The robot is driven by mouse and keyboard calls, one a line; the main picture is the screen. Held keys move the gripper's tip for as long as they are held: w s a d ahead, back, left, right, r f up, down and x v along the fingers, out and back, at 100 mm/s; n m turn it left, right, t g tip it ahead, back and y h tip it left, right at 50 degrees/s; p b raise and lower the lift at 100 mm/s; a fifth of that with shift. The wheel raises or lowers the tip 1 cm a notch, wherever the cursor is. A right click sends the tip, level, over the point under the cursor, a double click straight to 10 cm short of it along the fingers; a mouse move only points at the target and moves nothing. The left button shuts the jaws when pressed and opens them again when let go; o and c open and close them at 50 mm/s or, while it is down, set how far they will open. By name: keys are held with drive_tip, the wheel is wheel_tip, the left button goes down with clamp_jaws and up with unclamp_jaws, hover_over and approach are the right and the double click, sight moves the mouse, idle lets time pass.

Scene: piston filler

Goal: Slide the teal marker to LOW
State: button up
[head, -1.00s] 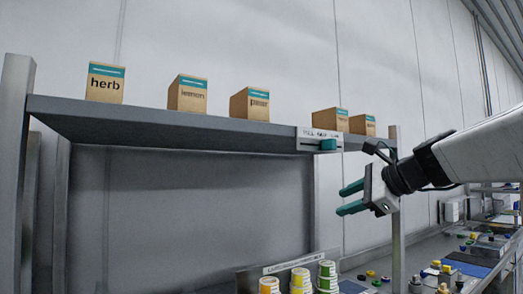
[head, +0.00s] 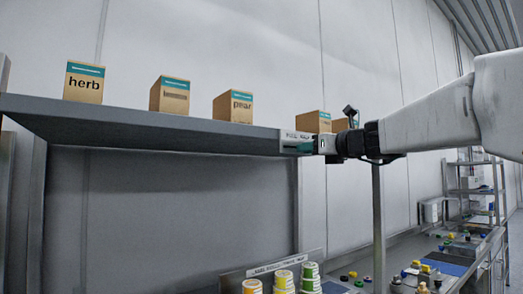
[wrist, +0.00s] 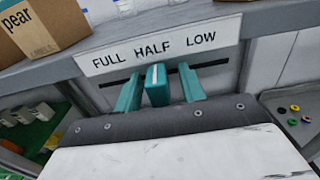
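The teal marker (wrist: 157,88), with a white line on its face, sits in the slot of a white scale plate (wrist: 225,30) lettered FULL, HALF, LOW. It stands under HALF in the wrist view. My gripper (wrist: 160,71) is open, with one teal finger on each side of the marker and a visible gap on both sides. In the head view my gripper (head: 318,145) is at the plate (head: 291,135) on the shelf's front edge; the wrist hides most of the marker there.
The grey shelf (head: 150,118) carries several cartons, among them herb (head: 84,85) and pear (head: 234,106). Below stand stacked round tubs (head: 284,280). A counter with small coloured parts (head: 430,270) runs off to the right.

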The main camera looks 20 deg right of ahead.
drive_tip(key=shift+w+a, duration=0.1)
drive_tip(key=shift+w, duration=0.15)
clamp_jaws()
drive_tip(key=d, duration=0.2)
drive_tip(key=w+d, duration=0.1)
drive_tip(key=d, duration=0.2)
drive_tip(key=shift+w+r, duration=0.1)
drive_tip(key=shift+w, duration=0.05)
drive_tip(key=shift+d, duration=0.1)
unclamp_jaws()
drive_tip(key=shift+d, duration=0.15)
